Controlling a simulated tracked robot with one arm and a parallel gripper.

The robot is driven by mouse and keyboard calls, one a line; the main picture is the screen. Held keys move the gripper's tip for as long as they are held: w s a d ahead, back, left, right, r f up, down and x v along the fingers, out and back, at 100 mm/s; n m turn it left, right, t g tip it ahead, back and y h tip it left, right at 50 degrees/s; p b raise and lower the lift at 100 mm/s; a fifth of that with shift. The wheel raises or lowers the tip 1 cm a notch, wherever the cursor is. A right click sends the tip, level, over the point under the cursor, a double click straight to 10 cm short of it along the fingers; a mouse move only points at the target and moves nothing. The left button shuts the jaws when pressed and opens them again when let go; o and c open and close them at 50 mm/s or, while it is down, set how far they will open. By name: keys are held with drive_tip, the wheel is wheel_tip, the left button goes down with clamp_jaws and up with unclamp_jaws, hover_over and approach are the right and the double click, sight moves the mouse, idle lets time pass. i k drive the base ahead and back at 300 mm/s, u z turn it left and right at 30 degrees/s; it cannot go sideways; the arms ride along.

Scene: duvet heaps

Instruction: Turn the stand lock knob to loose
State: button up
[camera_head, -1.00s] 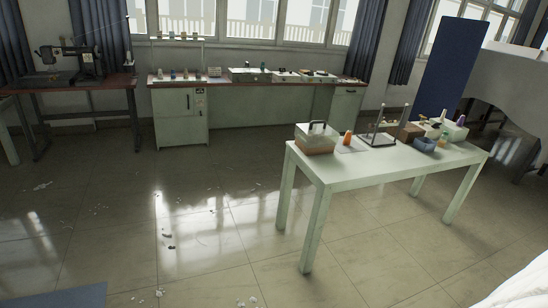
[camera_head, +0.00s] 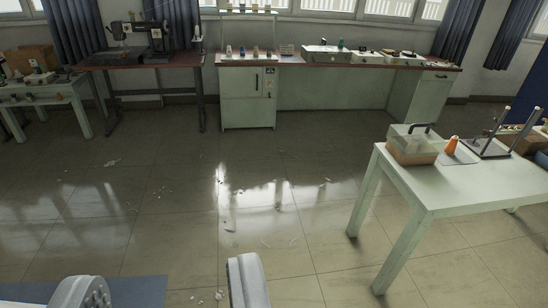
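I cannot make out a stand lock knob in this view. A stand-like piece with a dark flat base and upright rods (camera_head: 489,148) is on the pale green table (camera_head: 425,190) at the right. Any knob on it is too small to tell. My gripper (camera_head: 166,280) shows at the bottom edge as two pale grey fingers, set wide apart with nothing between them. It is far from the table, over the floor.
A lidded box (camera_head: 412,150) and an orange bottle (camera_head: 451,146) stand on the same table. A long workbench (camera_head: 240,98) runs along the back wall, with a sewing machine table (camera_head: 145,62) to its left. The tiled floor between is open, with scattered scraps. A blue mat (camera_head: 140,292) lies at bottom left.

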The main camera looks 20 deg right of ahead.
sight(485, 132)
drive_tip(key=z, duration=0.05)
drive_tip(key=i, duration=6.1)
drive_tip(key=z, duration=3.55)
